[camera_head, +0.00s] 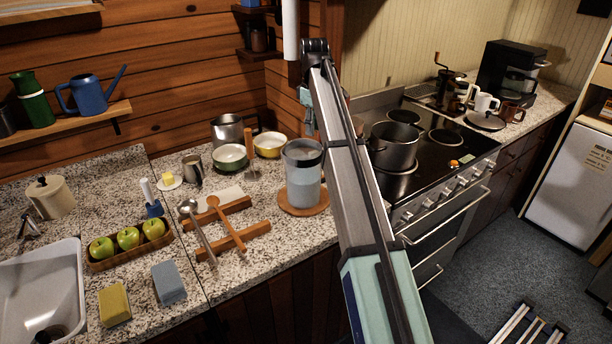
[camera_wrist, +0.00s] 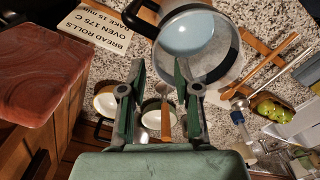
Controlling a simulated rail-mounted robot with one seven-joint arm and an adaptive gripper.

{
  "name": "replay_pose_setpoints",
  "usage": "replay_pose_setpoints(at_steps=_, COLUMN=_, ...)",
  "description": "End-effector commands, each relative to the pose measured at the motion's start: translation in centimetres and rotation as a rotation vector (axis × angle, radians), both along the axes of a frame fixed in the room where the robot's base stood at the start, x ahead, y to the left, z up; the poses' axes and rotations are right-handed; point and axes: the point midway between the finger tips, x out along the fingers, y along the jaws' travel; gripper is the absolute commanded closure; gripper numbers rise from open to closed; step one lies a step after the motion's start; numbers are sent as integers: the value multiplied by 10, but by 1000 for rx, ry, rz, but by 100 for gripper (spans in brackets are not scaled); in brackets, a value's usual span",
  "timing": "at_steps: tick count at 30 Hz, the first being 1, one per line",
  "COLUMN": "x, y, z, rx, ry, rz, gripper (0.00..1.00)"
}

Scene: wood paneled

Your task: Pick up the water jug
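The water jug (camera_head: 303,178) is a clear cylinder with a dark rim and pale blue water inside. It stands upright on a round wooden board (camera_head: 303,208) on the granite counter, left of the stove. In the wrist view the jug (camera_wrist: 197,45) is at the top, seen from above, with its dark handle (camera_wrist: 141,18) at its upper left. My gripper (camera_wrist: 160,72) is open, with two green-grey fingers apart and no object held. The jug lies beyond the fingertips, not between them. In the head view my gripper is partly hidden by my arm, above the counter near the jug.
Two bowls (camera_head: 230,157) (camera_head: 269,145) and a metal pot (camera_head: 228,131) stand behind the jug. Wooden utensil rests (camera_head: 233,241) lie left of it. A dark pot (camera_head: 393,146) sits on the stove. A reddish wooden block (camera_wrist: 38,75) is close on the wrist view's left.

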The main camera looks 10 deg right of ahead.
Motion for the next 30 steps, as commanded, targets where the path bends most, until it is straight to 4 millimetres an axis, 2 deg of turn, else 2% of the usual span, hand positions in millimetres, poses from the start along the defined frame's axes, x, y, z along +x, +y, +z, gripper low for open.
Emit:
replay_pose_setpoints(at_steps=9, x=-1, y=0, z=-56, rx=0, ry=0, rz=-2, gripper=68)
replay_pose_setpoints(at_steps=23, x=-1, y=-2, z=-84, rx=1, ry=1, rz=-2, gripper=68)
replay_pose_setpoints(at_steps=30, x=0, y=-3, z=-115, rx=1, ry=1, rz=-2, gripper=68)
